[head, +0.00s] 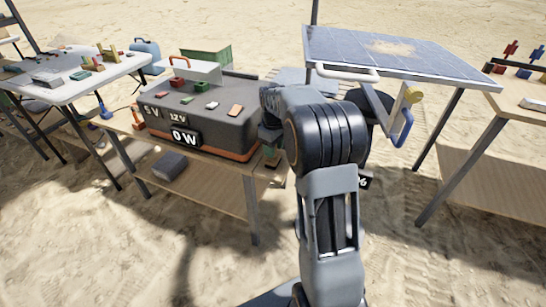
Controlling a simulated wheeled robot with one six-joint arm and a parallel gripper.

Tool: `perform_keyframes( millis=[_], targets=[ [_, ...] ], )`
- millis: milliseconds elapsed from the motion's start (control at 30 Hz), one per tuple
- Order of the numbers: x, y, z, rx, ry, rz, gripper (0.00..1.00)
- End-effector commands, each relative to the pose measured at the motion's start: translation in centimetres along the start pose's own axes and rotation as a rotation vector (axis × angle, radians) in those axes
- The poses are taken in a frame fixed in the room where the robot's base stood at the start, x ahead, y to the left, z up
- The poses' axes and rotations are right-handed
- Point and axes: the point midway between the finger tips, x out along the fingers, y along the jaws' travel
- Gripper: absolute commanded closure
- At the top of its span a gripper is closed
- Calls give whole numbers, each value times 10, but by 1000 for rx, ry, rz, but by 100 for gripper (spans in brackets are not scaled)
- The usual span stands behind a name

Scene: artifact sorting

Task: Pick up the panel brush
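I cannot pick out the panel brush with certainty. A small blue-handled item (103,107) stands at the left end of the wooden bench and may be the brush, but it is too small to tell. A tilted solar panel (440,58) with a sandy patch on its surface is at the upper right. My arm rises in the middle and bends left beside the grey power box. My gripper's fingers cannot be made out; the arm and the box's right end hide that area.
The grey power box (215,128), with "0 W" on its front, fills much of the bench (205,172). A white table (75,85) with small parts is at the left. Another wooden table (515,103) with coloured figures is at the right. Open sand lies in front.

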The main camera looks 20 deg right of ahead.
Motion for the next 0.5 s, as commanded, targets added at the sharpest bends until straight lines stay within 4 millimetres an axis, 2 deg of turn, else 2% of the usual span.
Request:
perform_keyframes(
  millis=[67,367,500],
  targets=[
    [0,0,0,0,0,0,66],
    [0,0,0,-1,0,0,95],
    [0,0,0,-1,0,0,96]
  ],
)
